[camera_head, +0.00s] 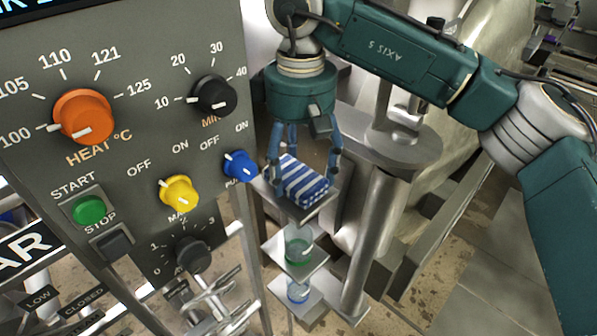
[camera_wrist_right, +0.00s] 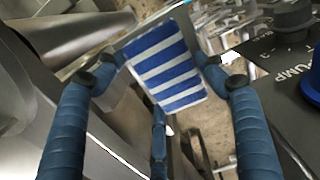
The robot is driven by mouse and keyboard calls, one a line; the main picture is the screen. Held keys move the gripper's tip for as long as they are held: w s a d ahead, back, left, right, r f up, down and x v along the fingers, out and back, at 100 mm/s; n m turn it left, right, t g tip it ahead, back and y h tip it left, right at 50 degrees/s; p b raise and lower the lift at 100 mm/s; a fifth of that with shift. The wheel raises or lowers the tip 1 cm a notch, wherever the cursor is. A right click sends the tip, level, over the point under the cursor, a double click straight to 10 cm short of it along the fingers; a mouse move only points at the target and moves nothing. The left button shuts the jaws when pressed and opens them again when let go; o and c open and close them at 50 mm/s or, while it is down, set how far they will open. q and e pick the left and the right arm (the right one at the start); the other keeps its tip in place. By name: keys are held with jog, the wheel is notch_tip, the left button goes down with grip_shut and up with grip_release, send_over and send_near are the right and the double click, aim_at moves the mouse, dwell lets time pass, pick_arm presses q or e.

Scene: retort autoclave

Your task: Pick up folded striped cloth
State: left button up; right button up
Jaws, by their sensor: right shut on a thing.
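The folded striped cloth (camera_head: 300,182), blue and white, is a small thick block just right of the control panel in the head view. It also shows in the wrist view (camera_wrist_right: 166,66). My right gripper (camera_head: 303,178) points down over it, its blue fingers shut on the cloth from its sides. In the wrist view the fingertips (camera_wrist_right: 162,78) sit at the cloth's left and right edges. A small metal shelf plate (camera_head: 318,209) is directly below the cloth. I cannot tell whether the cloth touches it. My left gripper is out of view.
The grey control panel (camera_head: 130,140) with knobs stands close on the left; its blue knob (camera_head: 240,165) is nearest the gripper. Lower plates hold a green container (camera_head: 298,252) and a blue one (camera_head: 298,291). A metal post (camera_head: 372,235) stands to the right.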

aim_at(300, 170)
notch_tip(300, 170, up, 6)
jog(key=shift+r+b, duration=0.1)
jog(key=shift+b, duration=0.85)
jog(key=s+d+b, duration=0.5)
jog(key=s+d, duration=0.9)
jog(key=shift+r, duration=0.15)
